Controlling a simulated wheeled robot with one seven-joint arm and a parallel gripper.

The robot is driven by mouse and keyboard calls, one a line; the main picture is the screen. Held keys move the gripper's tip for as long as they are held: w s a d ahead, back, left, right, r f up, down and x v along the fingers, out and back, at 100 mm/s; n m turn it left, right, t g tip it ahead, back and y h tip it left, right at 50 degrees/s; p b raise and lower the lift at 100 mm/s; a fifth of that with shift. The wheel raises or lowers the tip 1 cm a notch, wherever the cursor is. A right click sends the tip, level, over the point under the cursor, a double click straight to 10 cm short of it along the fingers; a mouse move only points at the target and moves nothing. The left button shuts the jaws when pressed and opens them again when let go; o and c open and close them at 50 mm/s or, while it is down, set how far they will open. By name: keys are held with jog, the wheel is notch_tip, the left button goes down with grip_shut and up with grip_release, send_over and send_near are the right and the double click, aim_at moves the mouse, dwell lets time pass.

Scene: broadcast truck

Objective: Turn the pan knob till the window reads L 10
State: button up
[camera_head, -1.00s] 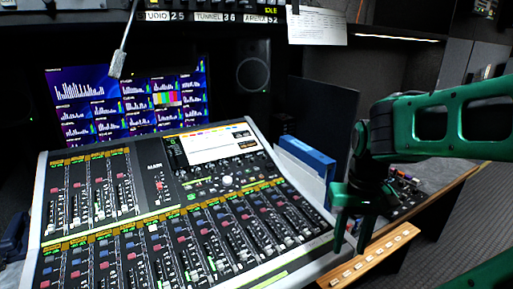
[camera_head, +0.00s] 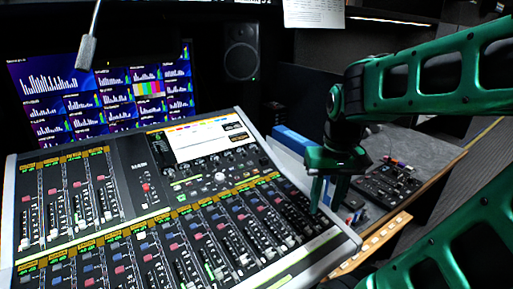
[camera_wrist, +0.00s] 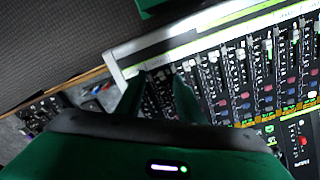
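The mixing console (camera_head: 140,232) fills the lower left of the head view. It has rows of faders, small coloured buttons and a lit screen (camera_head: 198,139). A row of small dark knobs lies below the screen, and a pale round knob (camera_head: 220,178) stands out there. I cannot tell which knob is the pan knob, nor read a window showing its value. My gripper (camera_head: 328,197) points down over the console's right end. In the wrist view its two fingers (camera_wrist: 158,92) are apart with nothing held between them, above the end faders.
A blue binder (camera_head: 292,143) stands behind the console's right end. A dark control panel (camera_head: 388,184) lies on the grey desk to the right. Monitors (camera_head: 105,95) and a speaker (camera_head: 241,50) are behind. A gooseneck lamp or microphone (camera_head: 86,52) hangs at the upper left.

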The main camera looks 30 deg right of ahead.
jog(key=w+d+r+n+t, duration=0.1)
jog(key=w+d+r, duration=0.1)
jog(key=w, duration=0.8)
jog(key=w+d+r+n+t, duration=0.1)
jog(key=w+d+r+n, duration=0.15)
jog(key=w, duration=0.75)
jog(key=n+t, duration=0.2)
jog(key=n, duration=0.1)
send_near(257, 148)
jog(key=shift+m, duration=0.25)
jog(key=x, duration=0.8)
jog(key=shift+f, duration=0.1)
jog(key=shift+d, duration=0.1)
grip_shut()
